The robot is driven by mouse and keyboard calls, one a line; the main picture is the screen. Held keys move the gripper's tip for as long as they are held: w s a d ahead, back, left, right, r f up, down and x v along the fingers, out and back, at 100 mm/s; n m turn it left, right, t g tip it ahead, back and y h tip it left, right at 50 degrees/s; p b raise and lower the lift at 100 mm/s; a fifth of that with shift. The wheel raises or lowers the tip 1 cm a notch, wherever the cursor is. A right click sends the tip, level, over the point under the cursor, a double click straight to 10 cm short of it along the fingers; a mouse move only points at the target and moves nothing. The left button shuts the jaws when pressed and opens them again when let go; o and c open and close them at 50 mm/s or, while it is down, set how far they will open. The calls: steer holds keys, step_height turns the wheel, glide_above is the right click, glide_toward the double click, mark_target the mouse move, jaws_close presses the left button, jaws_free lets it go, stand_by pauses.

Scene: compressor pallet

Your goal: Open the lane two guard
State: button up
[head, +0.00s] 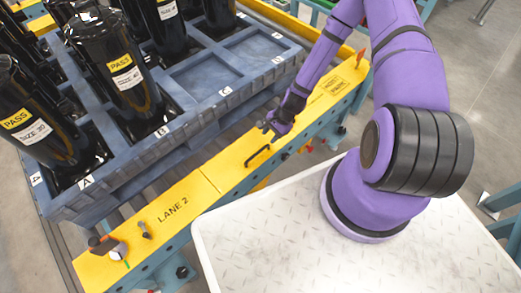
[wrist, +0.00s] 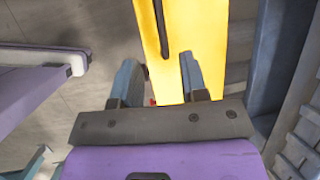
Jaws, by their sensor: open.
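The lane two guard is a long yellow beam (head: 192,191) marked "LANE 2", running diagonally along the pallet's near side in the head view. A seam crosses it left of a black bar handle (head: 257,156). My gripper (head: 268,127) is just above the guard, beyond the handle's upper right end, and looks apart from it. In the wrist view the handle (wrist: 161,30) lies ahead of my open, empty fingers (wrist: 158,80), over the yellow surface (wrist: 183,40). An orange-and-black latch-like piece (head: 106,246) and a small dark peg (head: 144,230) are at the guard's lower left end.
A blue-grey pallet (head: 205,113) with lettered pockets holds several black compressors (head: 115,65) labelled "PASS", close beside the guard. An orange tab (head: 360,58) stands at the guard's far end. My white deck is on the near side. Grey floor (head: 465,75) is open at upper right.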

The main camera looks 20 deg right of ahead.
mark_target(259, 152)
steer(key=x, duration=1)
steer(key=shift+f, duration=0.1)
steer(key=shift+c, duration=0.4)
jaws_close()
